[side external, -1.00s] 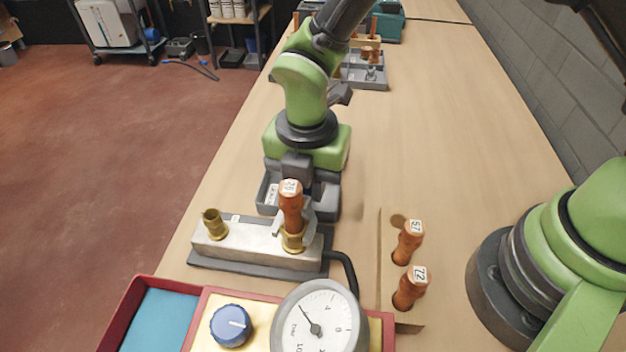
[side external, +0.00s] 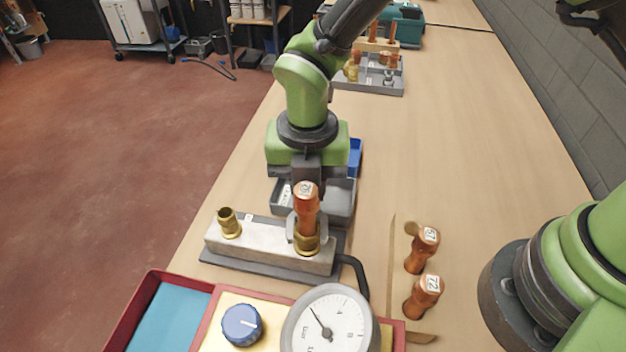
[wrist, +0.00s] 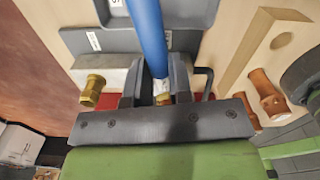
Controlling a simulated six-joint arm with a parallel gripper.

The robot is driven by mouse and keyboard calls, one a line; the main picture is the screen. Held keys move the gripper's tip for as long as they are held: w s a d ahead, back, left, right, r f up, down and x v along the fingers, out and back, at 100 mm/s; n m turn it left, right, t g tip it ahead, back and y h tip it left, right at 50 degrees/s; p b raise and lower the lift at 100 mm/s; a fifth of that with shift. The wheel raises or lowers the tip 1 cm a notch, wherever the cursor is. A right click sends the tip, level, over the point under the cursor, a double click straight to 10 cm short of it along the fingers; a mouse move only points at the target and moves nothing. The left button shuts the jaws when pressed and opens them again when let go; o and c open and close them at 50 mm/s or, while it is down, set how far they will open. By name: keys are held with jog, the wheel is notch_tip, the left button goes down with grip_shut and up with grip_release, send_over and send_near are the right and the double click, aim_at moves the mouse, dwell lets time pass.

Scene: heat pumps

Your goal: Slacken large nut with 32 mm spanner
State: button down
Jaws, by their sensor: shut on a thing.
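A brass large nut (side external: 307,243) sits at the right end of the metal block (side external: 258,243). I cannot read the number for sure. My gripper (wrist: 155,90) is right behind it and low over the block. Its dark fingers are shut on the blue bar of the spanner (wrist: 150,40), which runs up and away. A bit of the blue also shows behind my gripper in the side view (side external: 355,156). Grey parts flank the nut; how the spanner's jaw sits there is hidden.
Another brass fitting (side external: 229,222) stands on the block's left end. A gauge (side external: 330,325), a blue knob (side external: 241,325) and a red tray (side external: 125,320) are in front.

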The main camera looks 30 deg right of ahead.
jog(key=shift+w+a+r+n, duration=0.1)
jog(key=shift+w+a+n, duration=0.1)
jog(key=shift+a+n, duration=0.5)
jog(key=shift+w+a+n, duration=0.2)
jog(key=shift+a+n, duration=0.1)
jog(key=shift+n, duration=0.8)
jog(key=shift+d+m, duration=0.2)
jog(key=shift+m, duration=0.1)
jog(key=shift+w+d, duration=0.3)
jog(key=shift+w, duration=0.45)
jog(key=shift+w+d, duration=0.25)
jog(key=shift+w, duration=0.5)
jog(key=shift+w+d, duration=0.3)
jog(key=shift+w, duration=0.45)
notch_tip(320, 180, up, 11)
jog(key=shift+r, duration=0.2)
